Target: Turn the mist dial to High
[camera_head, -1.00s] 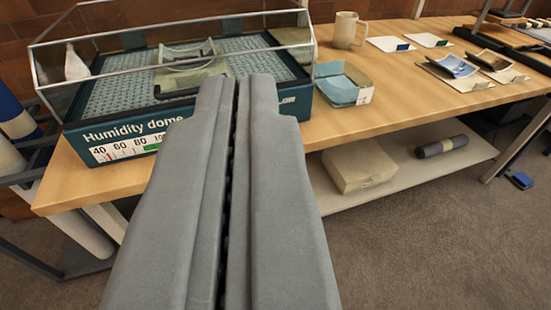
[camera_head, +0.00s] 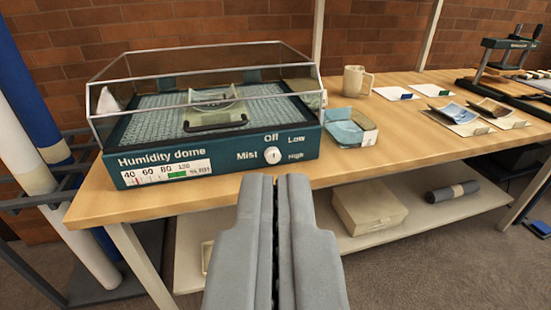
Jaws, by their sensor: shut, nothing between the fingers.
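The humidity dome (camera_head: 215,165) is a dark green box with a clear, metal-framed cover, standing on the wooden table. The mist dial (camera_head: 272,156) is a round white knob at the right of its front face, with "Mist" on its left. "Off" is above the dial, "Low" at its upper right and "High" at its lower right. The knob's pointer is too small to read surely. My gripper (camera_head: 275,180) is shut and empty. Its tips show just below the dial in the picture and appear apart from it. The dial is fully visible.
A humidity gauge (camera_head: 168,173) is on the dome's front left. A blue-lined open box (camera_head: 350,128) and a beige mug (camera_head: 357,82) stand to the right on the table (camera_head: 420,118). A closed box (camera_head: 368,210) lies on the lower shelf. Long rolls stand at left.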

